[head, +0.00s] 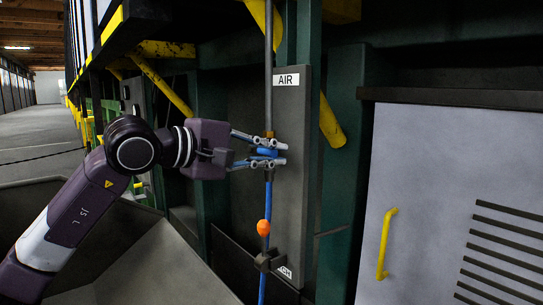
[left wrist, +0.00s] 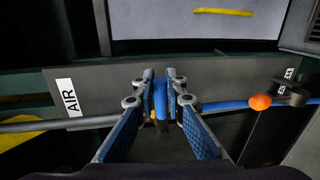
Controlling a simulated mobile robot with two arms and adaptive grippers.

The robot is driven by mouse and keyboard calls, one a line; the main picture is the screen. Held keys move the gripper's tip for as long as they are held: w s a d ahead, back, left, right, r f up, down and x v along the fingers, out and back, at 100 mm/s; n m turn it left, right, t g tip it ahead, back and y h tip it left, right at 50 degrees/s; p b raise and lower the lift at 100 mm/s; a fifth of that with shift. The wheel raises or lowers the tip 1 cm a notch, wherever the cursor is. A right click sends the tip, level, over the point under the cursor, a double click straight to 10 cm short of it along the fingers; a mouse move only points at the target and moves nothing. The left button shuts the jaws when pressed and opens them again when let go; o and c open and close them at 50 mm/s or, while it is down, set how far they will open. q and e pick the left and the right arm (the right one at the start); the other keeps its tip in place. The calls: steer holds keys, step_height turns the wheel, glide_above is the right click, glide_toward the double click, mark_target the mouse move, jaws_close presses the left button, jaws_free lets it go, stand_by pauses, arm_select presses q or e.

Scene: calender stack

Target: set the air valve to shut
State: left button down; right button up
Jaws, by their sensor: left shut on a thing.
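The air valve's blue handle (head: 264,152) is on a vertical pipe below a white AIR label (head: 288,79). The handle looks to lie across the pipe; the fingers partly hide it. My left gripper (head: 268,155) comes in from the left with its fingers closed above and below the handle. In the left wrist view the blue handle (left wrist: 160,98) is between the fingertips of the left gripper (left wrist: 158,90), and the AIR label (left wrist: 69,97) is to the left. The valve body is mostly hidden. My right gripper is not in view.
A grey cabinet door (head: 425,160) with a yellow handle (head: 385,243) stands at right. Yellow bars (head: 163,85) slant behind my arm.

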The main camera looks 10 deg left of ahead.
arm_select(q)
steer(key=shift+f+m, duration=0.3)
steer(key=shift+f, duration=0.1)
steer(key=shift+b, duration=0.3)
steer(key=c, duration=2)
jaws_free()
steer(key=shift+o, duration=0.2)
step_height(320, 180, up, 10)
steer(key=a+v, duration=0.1)
steer(key=v, duration=0.8)
steer(key=shift+w+f+b, duration=0.25)
steer(key=shift+w+b, duration=0.05)
steer(key=shift+b, duration=0.05)
